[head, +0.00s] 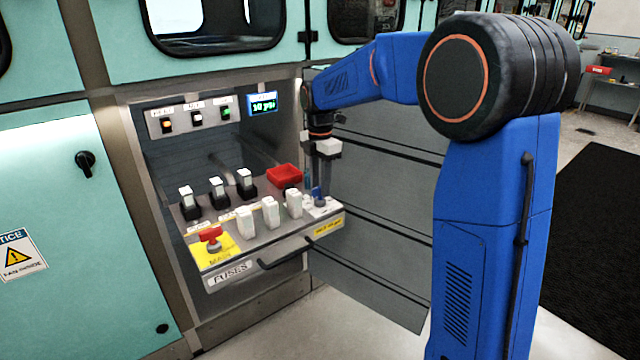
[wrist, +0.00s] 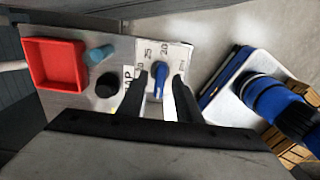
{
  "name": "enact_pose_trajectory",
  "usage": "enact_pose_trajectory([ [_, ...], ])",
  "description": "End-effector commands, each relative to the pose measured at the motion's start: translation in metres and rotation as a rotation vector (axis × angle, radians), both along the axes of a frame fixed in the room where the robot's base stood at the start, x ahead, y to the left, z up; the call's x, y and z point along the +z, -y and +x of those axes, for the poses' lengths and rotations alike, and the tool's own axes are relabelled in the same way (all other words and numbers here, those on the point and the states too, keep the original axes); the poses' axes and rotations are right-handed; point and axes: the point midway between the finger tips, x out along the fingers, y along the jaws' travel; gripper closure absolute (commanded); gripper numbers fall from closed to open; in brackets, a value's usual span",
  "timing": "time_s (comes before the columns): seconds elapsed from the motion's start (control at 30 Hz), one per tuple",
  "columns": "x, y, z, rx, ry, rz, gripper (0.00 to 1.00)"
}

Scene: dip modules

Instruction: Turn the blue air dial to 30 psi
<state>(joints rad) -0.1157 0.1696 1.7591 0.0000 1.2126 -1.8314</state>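The blue air dial (wrist: 159,80) is on a white plate (wrist: 178,50) with printed numbers, among which 25 and 20 read clearly. Its narrow knob points roughly toward the 20 in the wrist view. My gripper (wrist: 160,82) is open, with one dark finger on each side of the knob and visible gaps to it. In the head view my gripper (head: 321,184) points down over the dial (head: 319,198) at the right end of the drawer panel. The small display (head: 263,105) shows a psi reading, its digits too small to be sure of.
A red tray (head: 284,176) and a black knob (wrist: 106,85) are beside the dial plate. White fuse blocks (head: 270,212) stand left of my gripper. A red main switch (head: 211,237) is at the drawer's front left. An open grey door (head: 380,190) stands close on the right.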

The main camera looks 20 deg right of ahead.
Motion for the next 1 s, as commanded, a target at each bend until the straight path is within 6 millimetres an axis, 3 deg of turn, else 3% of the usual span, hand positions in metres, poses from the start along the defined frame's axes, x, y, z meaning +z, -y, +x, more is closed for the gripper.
enact_pose_trajectory([
  [0.07,0.0001,0.0000,0.0000,0.000,0.000,0.000,0.74],
  [0.17,0.0001,0.0000,0.0000,0.000,0.000,0.000,0.97],
  [0.2,0.0001,0.0000,0.0000,0.000,0.000,0.000,1.00],
  [0.63,0.0003,0.0000,0.0001,-0.063,0.000,0.000,1.00],
  [1.0,0.0003,0.0000,0.0001,-0.345,0.000,0.000,1.00],
])
